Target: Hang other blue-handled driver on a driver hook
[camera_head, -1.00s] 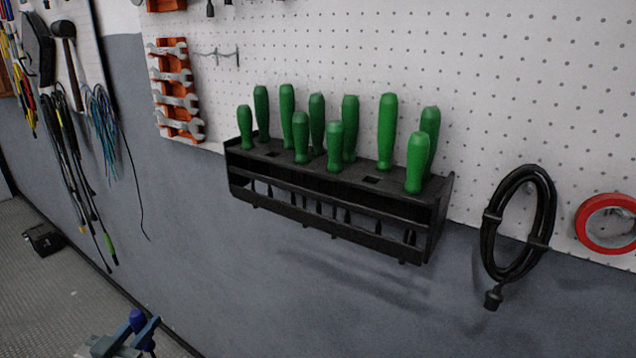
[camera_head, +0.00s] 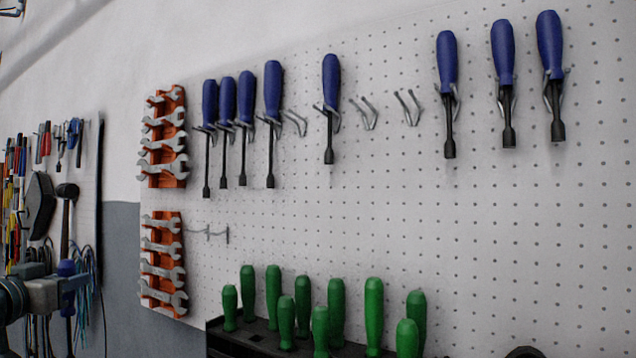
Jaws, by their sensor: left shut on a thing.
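My left gripper (camera_head: 62,290) is at the lower left, shut on a blue-handled driver (camera_head: 67,268). The driver is upright, handle up, with its dark shaft below the jaws. Empty driver hooks show on the white pegboard: one (camera_head: 295,122) right of the left group of hung drivers, and two more (camera_head: 364,113) (camera_head: 409,107) right of the single middle driver (camera_head: 331,85). Several blue-handled drivers (camera_head: 273,88) hang at the left, and three (camera_head: 503,52) at the right. My gripper is well left of and below these hooks. My right gripper is not in view.
Two orange wrench racks (camera_head: 165,135) (camera_head: 162,268) are on the board between my gripper and the hooks. Green-handled drivers (camera_head: 336,310) stand in a black rack (camera_head: 225,338) below. A hammer (camera_head: 66,215) hangs behind my gripper. The board just below the hooks is clear.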

